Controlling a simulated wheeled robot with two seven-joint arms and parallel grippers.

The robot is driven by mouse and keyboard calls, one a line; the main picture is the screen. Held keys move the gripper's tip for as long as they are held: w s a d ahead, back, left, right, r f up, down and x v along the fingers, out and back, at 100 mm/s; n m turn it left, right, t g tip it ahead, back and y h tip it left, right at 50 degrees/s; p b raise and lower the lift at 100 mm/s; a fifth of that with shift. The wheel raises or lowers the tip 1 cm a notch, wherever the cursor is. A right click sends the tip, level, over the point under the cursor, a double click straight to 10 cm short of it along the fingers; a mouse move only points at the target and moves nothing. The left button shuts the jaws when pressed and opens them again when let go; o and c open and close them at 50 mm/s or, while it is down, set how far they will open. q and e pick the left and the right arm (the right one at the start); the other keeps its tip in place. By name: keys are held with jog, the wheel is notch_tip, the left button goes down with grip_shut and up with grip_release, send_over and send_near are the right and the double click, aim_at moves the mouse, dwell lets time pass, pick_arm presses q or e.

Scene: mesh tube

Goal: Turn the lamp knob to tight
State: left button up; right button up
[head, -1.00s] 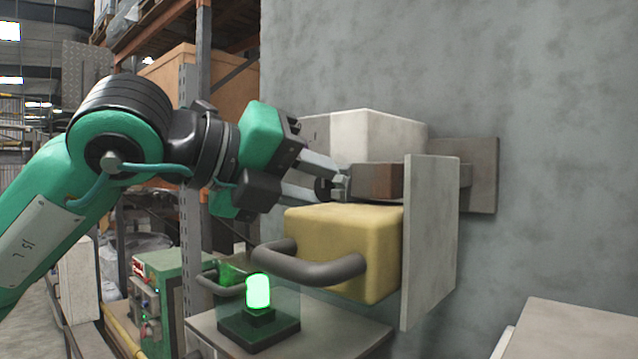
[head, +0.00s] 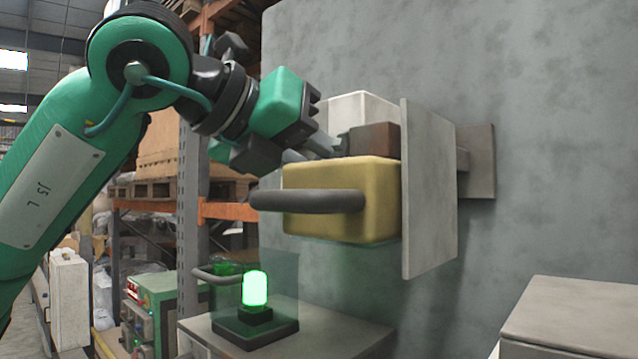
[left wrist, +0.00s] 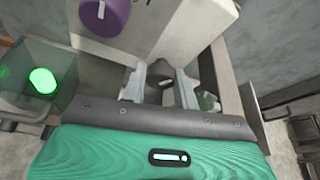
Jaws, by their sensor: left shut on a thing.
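My left gripper (head: 330,147) reaches in from the left to the blocks on the wall panel. Its fingertips are partly hidden beside the brown block (head: 375,139). In the left wrist view, the gripper (left wrist: 160,84) is shut on a small dark part (left wrist: 157,92), which seems to be a knob; its mark cannot be read. A purple round knob (left wrist: 103,16) with a pale mark sits apart on a whitish surface. The lamp (head: 255,289) glows green on a dark base; its glow also shows in the left wrist view (left wrist: 43,81). My right gripper is out of view.
A yellow block (head: 345,222) with a dark bar handle (head: 305,201) lies just below the gripper. A white block (head: 362,106) stands behind. An upright grey plate (head: 430,190) bounds the right side. A grey box (head: 575,320) stands at lower right.

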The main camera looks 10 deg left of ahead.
pick_arm(q)
jog(key=shift+m+b, duration=0.4)
jog(key=shift+r, duration=0.1)
jog(key=o, duration=1)
jog(key=b+v, duration=0.2)
jog(key=v, duration=0.5)
jog(key=b+v, duration=0.3)
jog(key=v, duration=0.4)
jog(key=shift+s+d, duration=0.2)
jog(key=shift+d, duration=0.05)
